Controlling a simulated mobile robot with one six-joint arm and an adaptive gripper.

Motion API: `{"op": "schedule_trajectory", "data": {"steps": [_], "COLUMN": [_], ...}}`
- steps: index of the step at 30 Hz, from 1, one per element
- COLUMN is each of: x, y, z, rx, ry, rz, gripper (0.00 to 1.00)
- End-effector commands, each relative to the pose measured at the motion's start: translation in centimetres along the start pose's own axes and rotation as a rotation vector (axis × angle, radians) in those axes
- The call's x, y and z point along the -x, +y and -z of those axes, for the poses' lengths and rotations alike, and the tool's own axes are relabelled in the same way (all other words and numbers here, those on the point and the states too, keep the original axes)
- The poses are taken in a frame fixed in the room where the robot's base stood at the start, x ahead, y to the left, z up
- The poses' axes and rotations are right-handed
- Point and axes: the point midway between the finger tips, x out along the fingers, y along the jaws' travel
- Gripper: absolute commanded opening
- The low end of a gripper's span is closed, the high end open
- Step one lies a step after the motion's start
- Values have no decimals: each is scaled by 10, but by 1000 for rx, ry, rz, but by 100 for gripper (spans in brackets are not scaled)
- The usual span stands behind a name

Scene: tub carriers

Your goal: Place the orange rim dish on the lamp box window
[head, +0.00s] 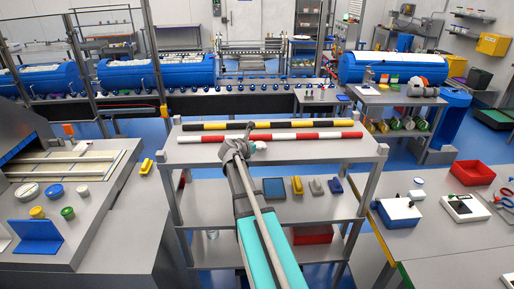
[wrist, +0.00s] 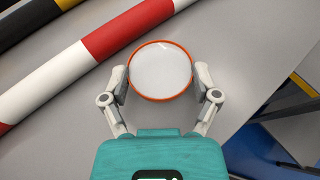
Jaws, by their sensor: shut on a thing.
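The orange rim dish (wrist: 160,52) is round with a white inside, and it sits between the two fingers of my gripper (wrist: 160,80) in the wrist view. The fingers are shut on its sides. In the head view my gripper (head: 243,148) is over the grey top of the middle rack, and the dish is mostly hidden there. I cannot tell whether the dish touches the top. On the right-hand table stand a white box with a blue base (head: 398,212) and a white box with a dark panel (head: 465,208). I cannot tell which is the lamp box.
A yellow-black bar (head: 270,125) and a red-white bar (head: 285,136) lie on the rack top (head: 350,150), just beyond my gripper. The lower shelf holds several small items. A red tray (head: 472,173) stands on the right table. A gap separates rack and table.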

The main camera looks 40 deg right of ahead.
Motion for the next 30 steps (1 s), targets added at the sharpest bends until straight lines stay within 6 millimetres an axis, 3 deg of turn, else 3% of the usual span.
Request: {"op": "schedule_trajectory", "data": {"steps": [6,7,10,30], "x": [-2,-1,-1,6], "y": [0,0,0,-1], "z": [4,3,2,-1], "rx": [0,0,0,0], "ry": [0,0,0,0], "rz": [0,0,1,1], "gripper": [39,84,100,100]}}
